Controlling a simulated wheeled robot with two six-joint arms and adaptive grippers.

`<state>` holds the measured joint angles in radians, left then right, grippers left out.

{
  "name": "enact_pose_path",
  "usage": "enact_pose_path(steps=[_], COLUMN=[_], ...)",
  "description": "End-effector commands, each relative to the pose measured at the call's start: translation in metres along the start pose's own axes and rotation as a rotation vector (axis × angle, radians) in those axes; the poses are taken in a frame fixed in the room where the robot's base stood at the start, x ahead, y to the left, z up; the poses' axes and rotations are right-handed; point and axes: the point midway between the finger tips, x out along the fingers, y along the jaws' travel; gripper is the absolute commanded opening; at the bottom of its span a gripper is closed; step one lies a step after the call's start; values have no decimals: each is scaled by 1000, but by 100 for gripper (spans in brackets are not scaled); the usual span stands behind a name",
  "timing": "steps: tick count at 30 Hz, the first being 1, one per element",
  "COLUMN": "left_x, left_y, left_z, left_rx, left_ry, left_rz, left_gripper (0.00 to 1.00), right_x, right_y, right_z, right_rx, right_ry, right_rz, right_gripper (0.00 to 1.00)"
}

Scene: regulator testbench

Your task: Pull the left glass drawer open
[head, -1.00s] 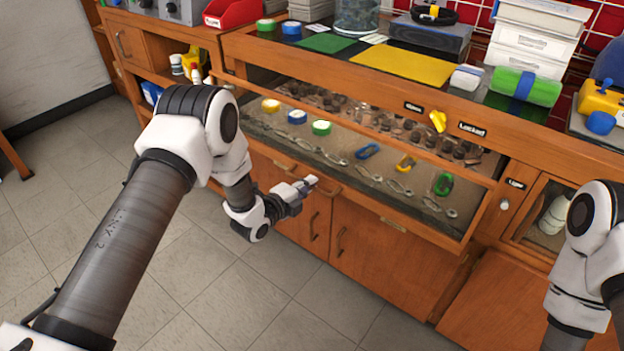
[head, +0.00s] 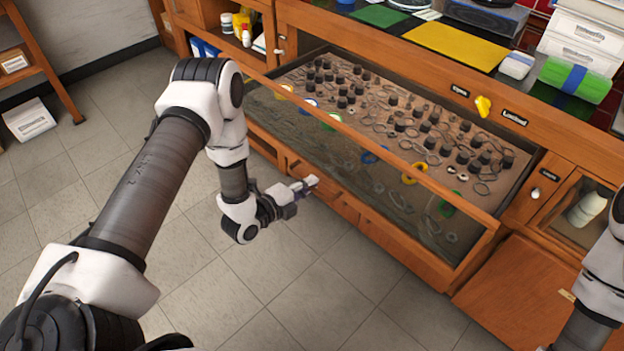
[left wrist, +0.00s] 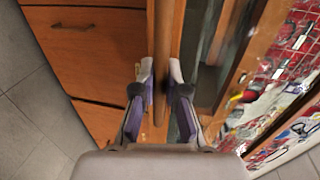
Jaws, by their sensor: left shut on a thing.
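The left glass drawer (head: 440,192), with a wooden frame and a glass front, stands out from the bench. Its bed holds several dark pegs, rings and coloured loops. My left gripper (head: 308,184) is at the lower front of the drawer. In the left wrist view my left gripper (left wrist: 160,90) has a finger on each side of a wooden bar (left wrist: 164,50) and is shut on it; its exact contact is partly hidden. My right arm shows at the right edge, but its gripper is out of view.
A yellow knob (head: 483,106) sits on the bench front between two small labels. Wooden cabinet doors (head: 510,300) lie below the bench. A white box (head: 30,120) is on the floor at left. The tiled floor (head: 310,290) before the drawer is clear.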

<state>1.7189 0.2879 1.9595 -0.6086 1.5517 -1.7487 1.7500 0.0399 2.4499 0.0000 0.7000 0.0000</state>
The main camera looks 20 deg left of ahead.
Motion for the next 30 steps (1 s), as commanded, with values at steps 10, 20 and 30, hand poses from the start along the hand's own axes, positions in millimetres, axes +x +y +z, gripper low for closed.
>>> enact_pose_path(steps=[10, 20, 30], left_x=[0, -4, -80], left_y=[1, 1, 1], left_z=[0, 0, 2], left_rx=[0, -1, -6], left_ry=[0, -1, -6], left_rz=[1, 2, 4], left_gripper=[38, 38, 38], right_x=[0, 0, 0], right_y=[0, 0, 0], right_z=[0, 0, 0], right_rx=[0, 0, 0], right_ry=[0, 0, 0], right_rz=[0, 0, 0], right_gripper=[40, 40, 40])
